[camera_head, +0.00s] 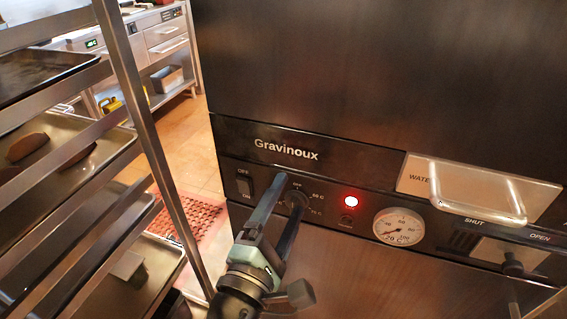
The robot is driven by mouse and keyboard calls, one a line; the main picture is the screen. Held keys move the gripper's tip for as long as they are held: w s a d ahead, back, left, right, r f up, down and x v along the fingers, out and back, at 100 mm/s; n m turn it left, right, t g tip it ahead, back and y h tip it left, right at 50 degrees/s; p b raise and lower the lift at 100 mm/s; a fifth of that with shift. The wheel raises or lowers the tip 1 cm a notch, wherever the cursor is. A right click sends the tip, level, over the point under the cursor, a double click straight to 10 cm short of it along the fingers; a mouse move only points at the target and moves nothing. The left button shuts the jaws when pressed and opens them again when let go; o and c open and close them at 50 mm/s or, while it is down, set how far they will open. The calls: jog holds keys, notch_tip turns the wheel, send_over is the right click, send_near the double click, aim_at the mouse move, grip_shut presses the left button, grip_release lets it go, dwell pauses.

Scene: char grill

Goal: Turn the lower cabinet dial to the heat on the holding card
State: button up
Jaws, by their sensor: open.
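The cabinet dial (297,198) is a dark knob on the black control panel marked Gravinoux, with OFF above it and temperature marks such as 90 C and what looks like 75 C to its right. Its pointer setting is too small and partly hidden to read. My gripper (287,193) is open, with its two dark fingers reaching up to the dial. The left finger passes to the left of the dial, and the right finger overlaps its lower part. I cannot tell whether either touches it. No holding card can be made out.
An OFF/ON switch (245,186) is left of the dial. A tray rack (160,150) stands close on the left.

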aim_at(292, 205)
jog(key=s+a+f+n+p, duration=0.3)
jog(key=s+f+n+p, duration=0.4)
jog(key=n, duration=0.7)
jog(key=shift+y, duration=0.4)
jog(key=x, duration=1.2)
jog(key=shift+s+d+r, duration=0.1)
jog(key=shift+r, duration=0.25)
jog(key=shift+c, duration=0.3)
grip_shut()
